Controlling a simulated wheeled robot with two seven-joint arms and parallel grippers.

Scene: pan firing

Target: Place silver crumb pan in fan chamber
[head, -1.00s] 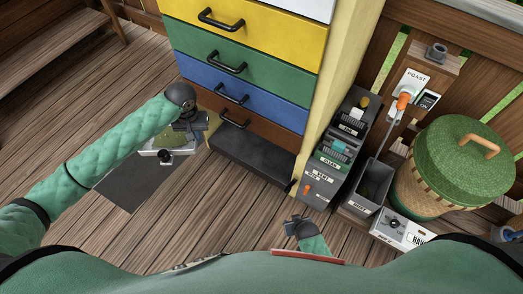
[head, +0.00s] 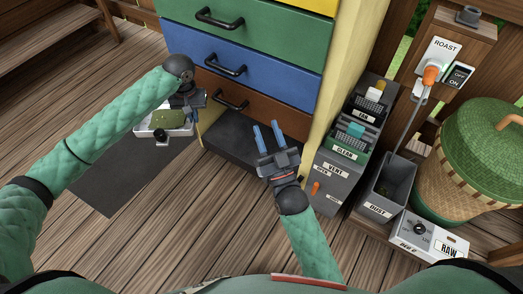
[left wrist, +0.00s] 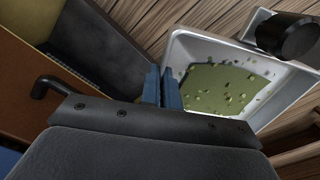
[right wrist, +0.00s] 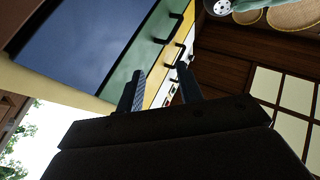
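The silver crumb pan (head: 144,128), a shallow pale tray with a black knob, holds a green patch and crumbs. It is over the dark mat beside the drawers; I cannot tell whether it touches the mat. In the left wrist view the pan (left wrist: 272,66) is beside my left fingers (left wrist: 163,88), which are close together at its wall and appear to grip it. My left gripper (head: 188,99) is at the pan's right side in the head view. My right gripper (head: 265,137) is open and empty before the low dark box (head: 225,143). No chamber is clearly identifiable as the fan chamber.
Blue (head: 245,67) and brown (head: 275,118) drawers stand above the dark box. Grey units labelled FAN, CLEAN, VENT (head: 337,170) and a DUST bin (head: 385,192) stand right. A lidded basket (head: 460,175) is far right. The dark mat (head: 125,185) and nearby wooden floor are clear.

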